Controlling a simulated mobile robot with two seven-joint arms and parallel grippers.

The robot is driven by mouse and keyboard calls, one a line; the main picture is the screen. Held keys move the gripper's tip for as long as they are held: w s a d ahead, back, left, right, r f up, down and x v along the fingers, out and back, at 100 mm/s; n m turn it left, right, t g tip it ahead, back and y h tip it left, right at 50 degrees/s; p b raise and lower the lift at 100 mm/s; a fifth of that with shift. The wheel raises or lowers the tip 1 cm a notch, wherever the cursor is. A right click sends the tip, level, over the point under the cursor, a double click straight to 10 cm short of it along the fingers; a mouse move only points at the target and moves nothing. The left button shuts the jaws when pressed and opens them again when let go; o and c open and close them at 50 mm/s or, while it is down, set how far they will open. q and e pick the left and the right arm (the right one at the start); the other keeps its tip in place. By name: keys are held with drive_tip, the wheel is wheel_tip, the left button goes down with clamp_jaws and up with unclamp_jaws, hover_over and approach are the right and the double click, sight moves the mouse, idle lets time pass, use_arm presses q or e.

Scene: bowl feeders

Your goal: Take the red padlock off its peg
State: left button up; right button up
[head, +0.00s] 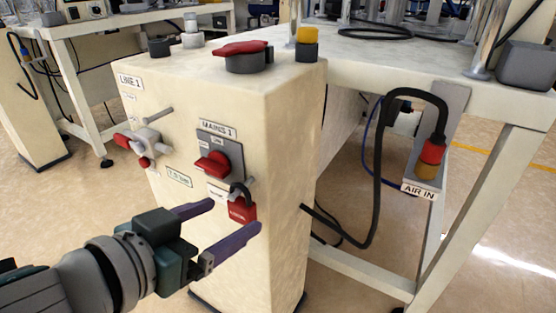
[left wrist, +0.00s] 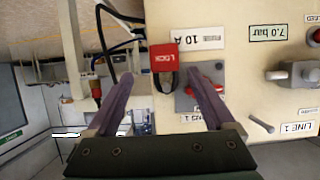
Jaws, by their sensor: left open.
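The red padlock (head: 241,211) hangs by its dark shackle on the front face of the cream cabinet, just below the MAINS 1 switch. A small peg tip (head: 251,181) shows at the top of the shackle. In the left wrist view, which is upside down, the padlock (left wrist: 162,57) shows its red body and dark shackle between the finger lines. My left gripper (head: 236,214) is open, with its purple fingers pointing at the cabinet front. In the left wrist view its fingertips (left wrist: 160,73) lie either side of the padlock, not closed on it. My right gripper is not in view.
The grey switch plate with a red knob (head: 213,164) is close above the padlock. A black hose (head: 377,170) hangs to the right by the AIR IN label (head: 419,191).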

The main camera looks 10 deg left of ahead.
sight(240, 202)
use_arm(q)
drive_tip(key=x, duration=0.1)
drive_tip(key=b+x, duration=0.1)
drive_tip(key=x, duration=0.1)
drive_tip(key=b+x, duration=0.1)
drive_tip(key=shift+w+a+r, duration=0.2)
drive_tip(key=shift+w+a, duration=0.1)
drive_tip(key=shift+w, duration=0.05)
drive_tip(key=shift+w+d, duration=0.2)
drive_tip(key=shift+w, duration=0.25)
clamp_jaws()
